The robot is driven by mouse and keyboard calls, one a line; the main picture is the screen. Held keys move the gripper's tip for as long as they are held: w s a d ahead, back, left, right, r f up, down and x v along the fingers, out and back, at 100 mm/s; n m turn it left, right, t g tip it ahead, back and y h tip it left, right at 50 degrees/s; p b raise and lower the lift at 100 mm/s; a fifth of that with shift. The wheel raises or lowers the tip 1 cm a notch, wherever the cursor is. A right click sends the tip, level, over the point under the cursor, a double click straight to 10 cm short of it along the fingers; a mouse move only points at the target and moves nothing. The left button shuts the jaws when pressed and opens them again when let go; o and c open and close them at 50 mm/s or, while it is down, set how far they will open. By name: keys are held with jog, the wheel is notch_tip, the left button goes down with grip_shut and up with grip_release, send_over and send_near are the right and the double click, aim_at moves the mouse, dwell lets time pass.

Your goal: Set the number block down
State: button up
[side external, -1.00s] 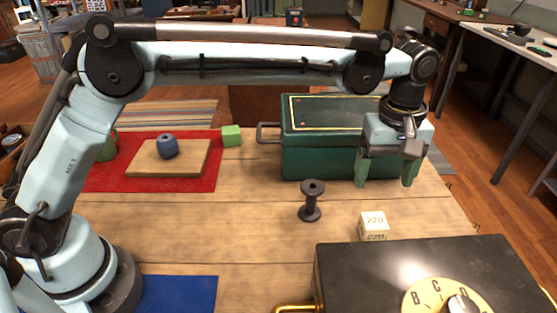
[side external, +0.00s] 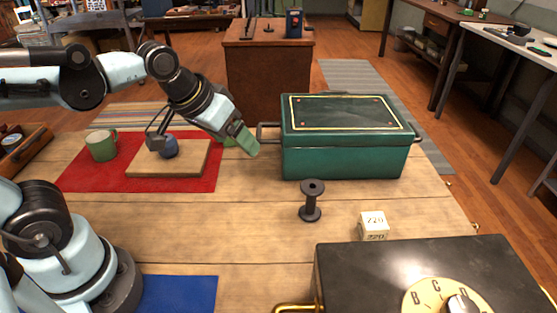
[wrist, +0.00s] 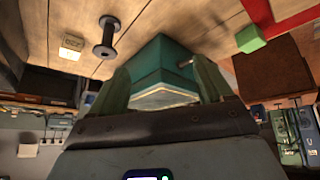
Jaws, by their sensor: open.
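The number block (side external: 373,227) is a small cream cube marked 220. It rests on the wooden table between the black spool and the dark dial box, with nothing holding it. It also shows in the wrist view (wrist: 71,47) at upper left. My gripper (side external: 248,144) has green fingers and is tilted, above the table just left of the green chest, well away from the block. In the wrist view my gripper (wrist: 160,66) has its fingers spread with nothing held between them.
The green chest (side external: 345,150) stands beside my gripper, its left handle close to the fingers. A black spool (side external: 311,200) stands before it. A green cube (side external: 229,141) is partly hidden behind my gripper. The dial box (side external: 360,270) fills the front right. The front middle table is clear.

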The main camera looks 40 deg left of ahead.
jog(key=shift+m+t, duration=0.5)
jog(key=shift+m, duration=0.1)
jog(key=s+a+f, duration=0.2)
jog(key=shift+s+f, duration=0.2)
jog(key=shift+s, duration=0.1)
